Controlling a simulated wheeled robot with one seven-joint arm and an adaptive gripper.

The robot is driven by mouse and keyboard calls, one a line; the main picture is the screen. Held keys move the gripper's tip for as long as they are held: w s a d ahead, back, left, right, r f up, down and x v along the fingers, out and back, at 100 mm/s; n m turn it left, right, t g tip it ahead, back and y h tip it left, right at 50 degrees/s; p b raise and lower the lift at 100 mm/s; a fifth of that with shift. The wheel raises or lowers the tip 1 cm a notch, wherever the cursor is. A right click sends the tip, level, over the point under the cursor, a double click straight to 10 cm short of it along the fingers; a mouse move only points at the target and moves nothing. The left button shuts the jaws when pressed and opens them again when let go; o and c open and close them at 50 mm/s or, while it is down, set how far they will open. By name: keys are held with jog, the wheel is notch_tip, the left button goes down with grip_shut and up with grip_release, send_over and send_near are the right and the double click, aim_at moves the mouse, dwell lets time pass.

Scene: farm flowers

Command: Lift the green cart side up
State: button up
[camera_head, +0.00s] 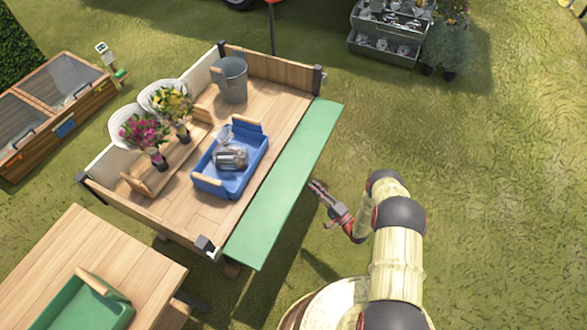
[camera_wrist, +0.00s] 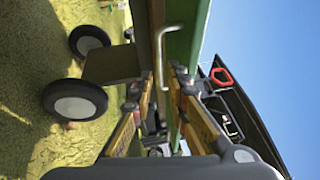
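The green cart side (camera_head: 287,185) is a long flat panel folded down and outward along the right side of the wooden cart (camera_head: 208,212). In the wrist view the green panel (camera_wrist: 185,45) stands across the picture's upper middle, with a silver bar handle (camera_wrist: 160,50) on it. My gripper (camera_head: 315,188) is just right of the panel's outer edge in the head view. In the wrist view its fingers (camera_wrist: 158,88) are apart, close to the handle; whether they touch it is hard to tell.
In the cart are a blue crate (camera_head: 247,178), a grey bucket (camera_head: 232,80) and potted flowers (camera_head: 172,105). A wooden table with a green tray (camera_head: 88,302) stands at lower left. Cart wheels (camera_wrist: 75,107) show in the wrist view. Grass right of my arm is open.

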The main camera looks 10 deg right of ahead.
aim_at(302, 176)
jog(key=b+x, duration=0.2)
jog(key=x, duration=0.6)
jog(key=shift+w+a, duration=0.1)
jog(key=shift+w, duration=0.05)
jog(key=shift+c, duration=1.2)
grip_shut()
